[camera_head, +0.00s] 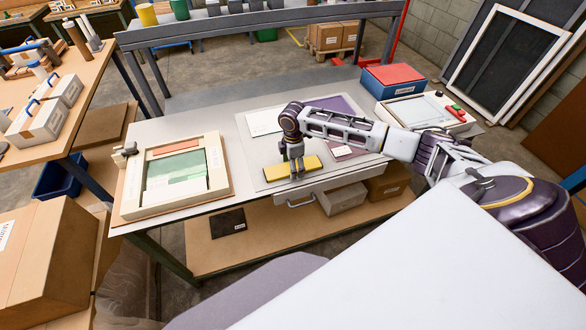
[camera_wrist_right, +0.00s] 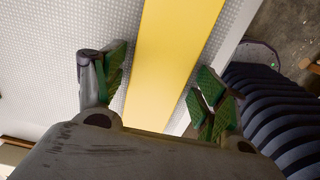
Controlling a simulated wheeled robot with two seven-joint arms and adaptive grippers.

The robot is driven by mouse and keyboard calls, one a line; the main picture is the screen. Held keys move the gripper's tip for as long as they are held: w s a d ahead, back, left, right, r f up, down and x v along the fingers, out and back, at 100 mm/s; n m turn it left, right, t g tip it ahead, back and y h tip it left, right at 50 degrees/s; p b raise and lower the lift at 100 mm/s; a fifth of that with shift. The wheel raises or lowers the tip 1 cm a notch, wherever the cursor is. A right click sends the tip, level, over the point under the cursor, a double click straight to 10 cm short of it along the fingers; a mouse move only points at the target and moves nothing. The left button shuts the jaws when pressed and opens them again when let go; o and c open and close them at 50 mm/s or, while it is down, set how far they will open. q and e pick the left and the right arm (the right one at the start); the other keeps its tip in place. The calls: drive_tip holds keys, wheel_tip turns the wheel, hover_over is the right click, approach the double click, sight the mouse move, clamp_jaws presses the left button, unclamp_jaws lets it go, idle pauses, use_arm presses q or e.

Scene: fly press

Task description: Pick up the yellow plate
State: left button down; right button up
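The yellow plate (camera_head: 276,177) lies flat near the front edge of the grey mat (camera_head: 257,152) on the workbench. It is a long, narrow rectangle. In the right wrist view the yellow plate (camera_wrist_right: 172,55) runs between the green-padded fingers of my right gripper (camera_wrist_right: 157,77). The fingers are spread, one side to the left of the plate and the other to its right, with gaps showing. In the head view my right gripper (camera_head: 297,170) points down over the plate; contact cannot be told. My left gripper is not in view.
A cream frame with a green panel (camera_head: 178,173) stands on the bench at left. A purple sheet (camera_head: 336,104) and white papers lie behind my right arm. A blue and red box (camera_head: 392,79) stands at back right. A drawer handle (camera_head: 300,201) projects below the front edge.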

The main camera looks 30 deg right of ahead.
drive_tip(key=c, duration=0.8)
drive_tip(key=shift+r, duration=0.1)
wheel_tip(320, 180, up, 10)
drive_tip(key=shift+b, duration=0.35)
drive_tip(key=shift+w, duration=0.1)
idle(0.4)
